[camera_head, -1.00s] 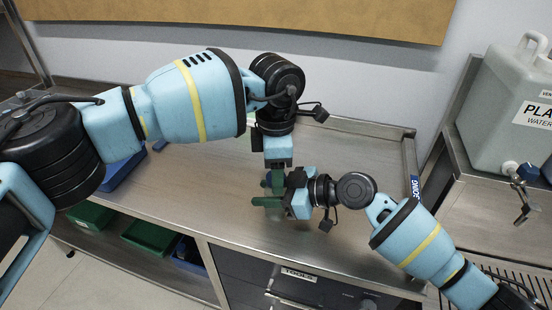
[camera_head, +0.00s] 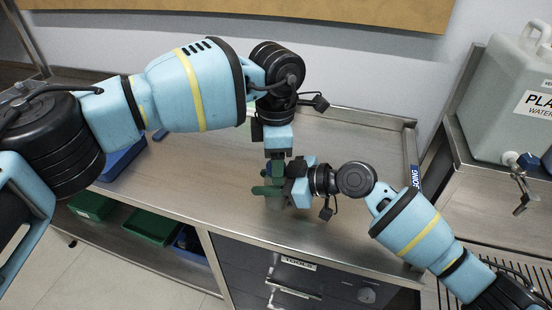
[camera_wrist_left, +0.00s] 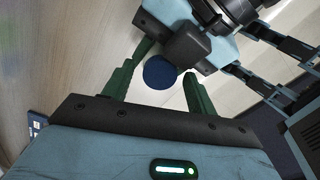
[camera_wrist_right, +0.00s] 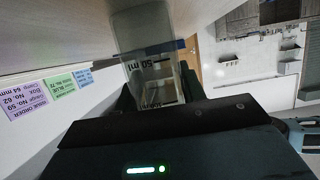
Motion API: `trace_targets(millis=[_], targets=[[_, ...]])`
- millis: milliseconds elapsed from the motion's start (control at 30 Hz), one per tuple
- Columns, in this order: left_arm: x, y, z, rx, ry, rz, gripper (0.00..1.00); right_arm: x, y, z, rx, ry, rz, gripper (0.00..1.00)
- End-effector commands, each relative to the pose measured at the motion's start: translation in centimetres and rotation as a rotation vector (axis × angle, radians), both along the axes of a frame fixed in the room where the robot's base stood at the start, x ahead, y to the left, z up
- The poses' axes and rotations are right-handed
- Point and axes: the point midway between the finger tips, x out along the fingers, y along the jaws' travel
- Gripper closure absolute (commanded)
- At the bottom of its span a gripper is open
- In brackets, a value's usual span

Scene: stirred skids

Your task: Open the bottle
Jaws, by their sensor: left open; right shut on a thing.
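The bottle (camera_wrist_right: 155,80) is clear, with dark volume markings, and shows between my right gripper's fingers in the right wrist view. In the head view its body (camera_head: 275,204) shows faintly below the green fingers. Its round blue cap (camera_wrist_left: 160,72) lies between the two green fingers of my left gripper (camera_wrist_left: 168,62) in the left wrist view. Gaps show beside the cap, and the left gripper is open around it. In the head view, my left gripper (camera_head: 274,172) comes down from above. My right gripper (camera_head: 268,190) is shut on the bottle from the right side.
The metal worktop (camera_head: 345,150) is clear around the grippers. A blue tray (camera_head: 122,160) lies at its left. Green bins (camera_head: 150,226) sit on a shelf below. A large water container (camera_head: 505,100) with a tap stands at the right.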

Motion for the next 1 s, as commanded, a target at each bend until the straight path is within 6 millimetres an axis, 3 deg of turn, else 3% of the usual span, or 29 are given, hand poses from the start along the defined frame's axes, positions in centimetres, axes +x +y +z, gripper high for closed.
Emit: trace_targets(millis=[233, 533, 767, 1000], targets=[[0.0, 0.0, 0.7, 0.0, -0.002, 0.0, 0.43, 0.0, 0.0, 0.0, 0.0, 0.0, 0.0, 1.0], [0.0, 0.0, 4.1, -0.001, -0.001, 0.001, 0.43, 0.0, 0.0, 0.0, 0.0, 0.0, 0.0, 1.0], [0.0, 0.0, 4.7, 0.0, 0.0, 0.0, 0.46, 0.0, 0.0, 0.0, 0.0, 0.0, 0.0, 1.0], [0.0, -0.1, 7.6, -0.002, 0.0, 0.0, 0.46, 0.0, 0.0, 0.0, 0.0, 0.0, 0.0, 1.0]])
